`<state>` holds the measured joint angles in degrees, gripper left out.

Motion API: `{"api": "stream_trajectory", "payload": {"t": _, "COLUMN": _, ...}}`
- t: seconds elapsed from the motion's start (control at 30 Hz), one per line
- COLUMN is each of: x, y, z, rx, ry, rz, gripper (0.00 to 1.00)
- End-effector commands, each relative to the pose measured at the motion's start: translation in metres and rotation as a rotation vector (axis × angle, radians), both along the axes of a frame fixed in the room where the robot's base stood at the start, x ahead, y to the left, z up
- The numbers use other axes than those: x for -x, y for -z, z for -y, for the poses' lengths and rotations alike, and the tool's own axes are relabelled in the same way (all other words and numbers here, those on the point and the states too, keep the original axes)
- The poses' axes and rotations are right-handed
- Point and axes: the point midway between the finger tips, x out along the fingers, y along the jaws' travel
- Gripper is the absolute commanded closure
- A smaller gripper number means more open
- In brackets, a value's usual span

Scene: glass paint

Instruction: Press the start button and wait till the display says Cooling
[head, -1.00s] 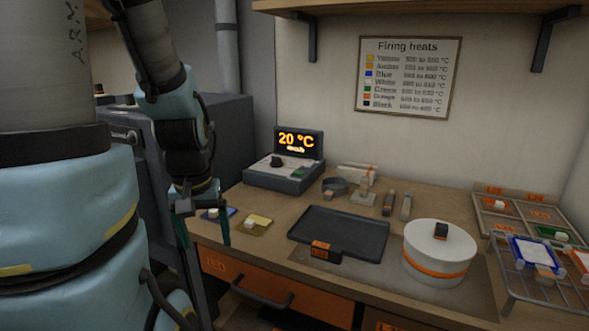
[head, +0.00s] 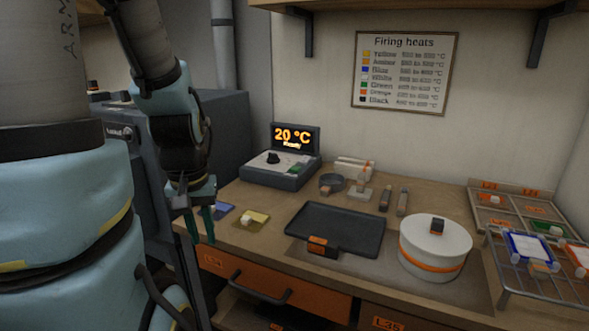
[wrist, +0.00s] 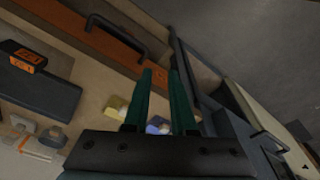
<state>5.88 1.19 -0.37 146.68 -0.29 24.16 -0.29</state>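The controller box (head: 281,172) stands at the back left of the bench. Its display (head: 295,138) shows 20 °C in orange, with a smaller word below that looks like "Ready". My gripper (head: 200,242) hangs at the bench's left front edge, in front of and left of the box, pointing down and touching nothing visible. In the wrist view, its two teal fingers (wrist: 161,66) are apart with nothing between them. The box is not seen there.
A dark tray (head: 336,230) and a white lidded pot (head: 435,248) stand on the bench. Yellow (head: 252,219) and blue (head: 222,211) tiles lie near my gripper. A drawer handle (head: 259,292) juts out below. The kiln-like grey cabinet (head: 225,125) stands left of the box.

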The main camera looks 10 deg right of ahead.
Motion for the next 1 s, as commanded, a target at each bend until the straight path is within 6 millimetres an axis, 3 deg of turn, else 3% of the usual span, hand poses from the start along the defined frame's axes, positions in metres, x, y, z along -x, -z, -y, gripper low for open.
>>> {"api": "stream_trajectory", "payload": {"t": 0.2, "x": 0.0000, "y": 0.0000, "z": 0.0000, "rx": 0.000, "ry": 0.000, "rz": 0.000, "gripper": 1.00}}
{"api": "stream_trajectory", "payload": {"t": 1.0, "x": 0.0000, "y": 0.0000, "z": 0.0000, "rx": 0.000, "ry": 0.000, "rz": 0.000, "gripper": 1.00}}
